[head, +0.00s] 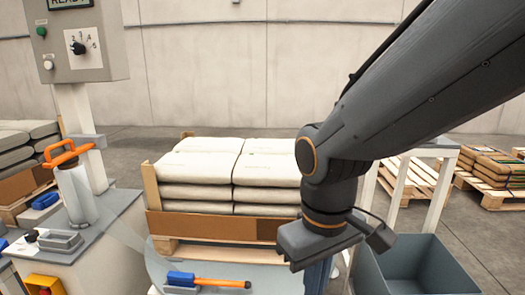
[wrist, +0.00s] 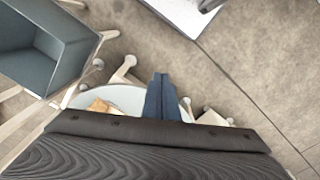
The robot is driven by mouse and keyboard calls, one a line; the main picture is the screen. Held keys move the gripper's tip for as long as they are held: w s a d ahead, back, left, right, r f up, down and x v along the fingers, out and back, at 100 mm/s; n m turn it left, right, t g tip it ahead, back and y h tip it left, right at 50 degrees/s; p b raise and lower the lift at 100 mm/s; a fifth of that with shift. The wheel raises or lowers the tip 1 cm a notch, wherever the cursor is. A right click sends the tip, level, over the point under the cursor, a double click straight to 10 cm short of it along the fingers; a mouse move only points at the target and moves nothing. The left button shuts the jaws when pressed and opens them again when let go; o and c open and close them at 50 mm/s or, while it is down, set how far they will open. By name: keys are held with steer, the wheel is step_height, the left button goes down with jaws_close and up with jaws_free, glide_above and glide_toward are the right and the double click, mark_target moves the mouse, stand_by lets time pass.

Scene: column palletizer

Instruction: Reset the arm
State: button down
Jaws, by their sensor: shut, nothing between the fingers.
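My arm reaches in from the upper right of the head view. My gripper (wrist: 160,78) hangs pointing down below the wrist. In the wrist view its two dark blue fingers lie together, with nothing between them. In the head view the fingers are partly hidden below the dark wrist, near the right end of a pale grey curved tray (head: 236,273). The gripper appears above the floor beside the tray; its exact height cannot be told.
A pallet of stacked sacks (head: 200,165) stands behind the tray. A blue and orange tool (head: 210,281) lies on the tray. A grey bin (head: 425,262) is at right, also in the wrist view (wrist: 45,45). A control box (head: 80,45) and an orange-handled device (head: 70,153) stand left.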

steer(key=s+d+r+m+p, duration=0.1)
steer(key=d+r+p, duration=0.4)
steer(key=p, duration=0.5)
steer(key=d+r+m+p, duration=0.4)
steer(key=d+r+p, duration=0.1)
steer(key=r+p, duration=0.4)
steer(key=p, duration=0.2)
steer(key=shift+s+d+p, duration=0.3)
steer(key=shift+s, duration=0.05)
steer(key=shift+a, duration=0.15)
